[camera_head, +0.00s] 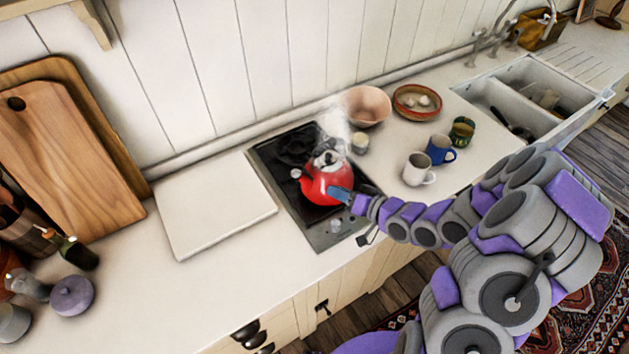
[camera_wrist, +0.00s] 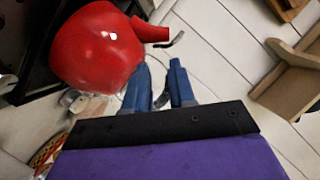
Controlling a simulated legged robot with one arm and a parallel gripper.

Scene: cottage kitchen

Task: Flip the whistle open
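The red kettle (camera_head: 318,187) stands on the dark stovetop, with pale steam above it. In the wrist view its glossy red body (camera_wrist: 97,48) fills the upper left, and its short spout (camera_wrist: 150,30) points right. A thin curved metal piece (camera_wrist: 177,40), seemingly the whistle's lever, shows at the spout's end; whether the whistle is open or shut is unclear. In the head view a small silvery part (camera_head: 296,173) shows at the kettle's left. My gripper (camera_head: 341,193) overlaps the kettle's right side. Its blue fingers (camera_wrist: 158,72) are apart and empty, below the spout in the wrist view.
Right of the stove (camera_head: 326,238) stand a pink bowl (camera_head: 367,107), a shallow dish (camera_head: 417,101) and several mugs, including a white one (camera_head: 417,170). A white board (camera_head: 213,205) lies left of the stove.

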